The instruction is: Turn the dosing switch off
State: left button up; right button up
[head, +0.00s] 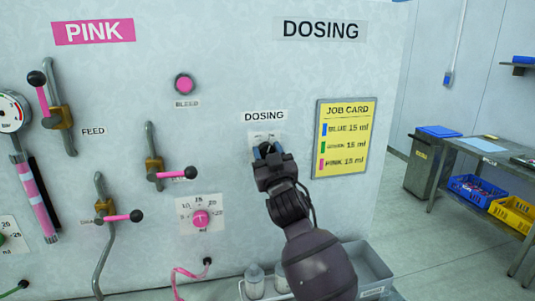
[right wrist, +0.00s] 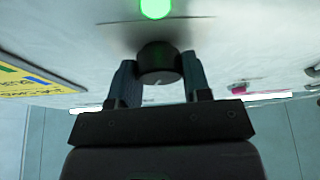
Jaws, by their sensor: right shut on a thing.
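The dosing switch is a dark round knob (right wrist: 157,57) on the pale panel, seen in the right wrist view. A small light mark shows on its near face; which setting it points to I cannot tell. My right gripper (head: 264,151) reaches the panel just under the DOSING label (head: 264,116). Its two fingers (right wrist: 158,78) are shut on the knob from both sides. In the head view the gripper hides the knob, and only part of its white plate (head: 262,136) shows. A green lamp (right wrist: 155,8) is lit beside the knob. My left gripper is not in view.
The yellow job card (head: 343,138) hangs right of the switch. A pink dial (head: 201,218), a bleed button (head: 185,84) and several black-knobbed levers are to the left. A grey tray (head: 373,270) with bottles (head: 255,281) is below. A bench with crates stands far right.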

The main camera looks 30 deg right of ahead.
jog(key=n+y, duration=0.2)
jog(key=n, duration=0.2)
jog(key=n+g+y, duration=0.1)
jog(key=n, duration=0.3)
jog(key=n+y, duration=0.2)
jog(key=n, duration=0.2)
jog(key=shift+n+g+y, duration=0.3)
jog(key=shift+n, duration=0.1)
jog(key=o, duration=0.9)
jog(key=shift+o, duration=0.2)
jog(key=shift+s, duration=0.1)
pick_arm(q)
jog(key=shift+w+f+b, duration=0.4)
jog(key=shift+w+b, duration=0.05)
jog(key=shift+b, duration=0.6)
pick_arm(e)
jog(key=v, duration=1)
jog(key=shift+s+d, duration=0.15)
jog(key=shift+s, duration=0.2)
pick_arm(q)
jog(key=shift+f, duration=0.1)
pick_arm(e)
jog(key=shift+f, duration=0.1)
